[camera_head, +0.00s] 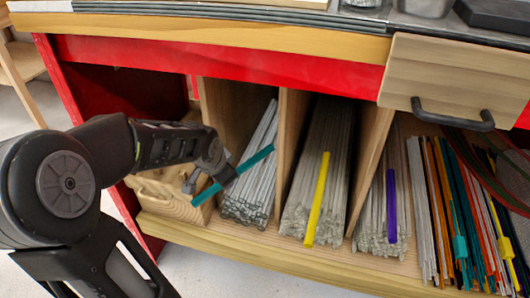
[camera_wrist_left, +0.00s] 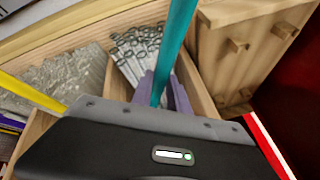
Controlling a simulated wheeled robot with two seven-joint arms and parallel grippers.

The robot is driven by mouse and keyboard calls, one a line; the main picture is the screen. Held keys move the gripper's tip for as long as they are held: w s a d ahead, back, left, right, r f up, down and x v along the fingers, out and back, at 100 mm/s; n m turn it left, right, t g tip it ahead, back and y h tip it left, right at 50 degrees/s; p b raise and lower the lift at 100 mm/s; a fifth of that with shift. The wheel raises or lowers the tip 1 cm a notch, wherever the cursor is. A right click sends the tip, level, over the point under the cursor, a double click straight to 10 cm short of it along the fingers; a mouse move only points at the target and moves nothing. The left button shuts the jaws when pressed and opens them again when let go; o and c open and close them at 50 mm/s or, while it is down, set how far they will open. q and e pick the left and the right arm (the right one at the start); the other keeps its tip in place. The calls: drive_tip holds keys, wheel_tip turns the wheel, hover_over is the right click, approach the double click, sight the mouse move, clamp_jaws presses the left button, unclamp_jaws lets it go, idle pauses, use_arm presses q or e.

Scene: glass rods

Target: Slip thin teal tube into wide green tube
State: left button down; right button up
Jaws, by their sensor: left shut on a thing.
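A thin teal tube (camera_head: 250,162) is held slanted in front of the leftmost rod compartment, its right end higher. It also shows in the left wrist view (camera_wrist_left: 177,45), running up from between the fingers. My left gripper (camera_head: 207,182) is shut on it, nearer its lower left end; its purple fingers (camera_wrist_left: 166,95) press on both sides. I cannot pick out a wide green tube for sure; a short teal-green piece (camera_head: 460,247) lies among the coloured rods at far right. My right gripper is not in view.
Wooden compartments hold bundles of clear rods (camera_head: 258,170). A yellow rod (camera_head: 317,200) and a purple rod (camera_head: 391,205) lie on two bundles. Wooden dividers (camera_head: 287,135) separate them. A drawer with a dark handle (camera_head: 452,118) overhangs at right. A red panel (camera_head: 120,90) stands at left.

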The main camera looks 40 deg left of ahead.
use_arm(q)
drive_tip(key=shift+w, duration=0.1)
drive_tip(key=w+a+b, duration=0.1)
drive_tip(key=w, duration=0.5)
drive_tip(key=w+a+f+b, duration=0.1)
drive_tip(key=w+a+b, duration=0.1)
drive_tip(key=w, duration=0.4)
drive_tip(key=w+a+b, duration=0.1)
drive_tip(key=w, duration=0.6)
drive_tip(key=shift+a+f+b, duration=0.2)
drive_tip(key=shift+a+b, duration=0.15)
drive_tip(key=shift+f, duration=0.35)
